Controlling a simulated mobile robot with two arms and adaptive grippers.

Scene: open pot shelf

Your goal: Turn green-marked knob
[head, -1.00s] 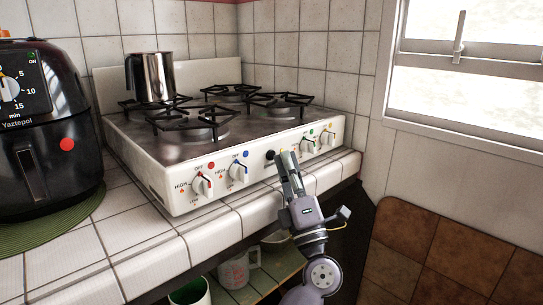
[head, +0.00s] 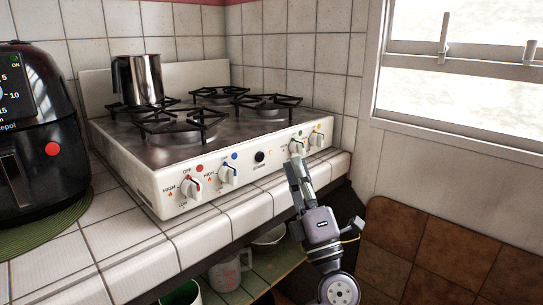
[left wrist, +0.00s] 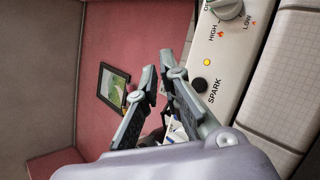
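The green-marked knob (head: 296,146) is a white knob on the stove's front panel, just right of the black spark button, with a green dot (head: 300,133) above it. My left gripper (head: 298,161) is just below and in front of this knob in the head view. In the left wrist view, its two fingers (left wrist: 160,77) have a narrow gap with nothing between them. Contact is not visible. My right gripper is out of view.
The stove also has a red-marked knob (head: 190,187), a blue-marked knob (head: 227,173) and a spark button (head: 260,157). A steel pitcher (head: 138,80) stands on a burner. A black air fryer (head: 40,130) is at left. Mugs stand on a shelf below the counter.

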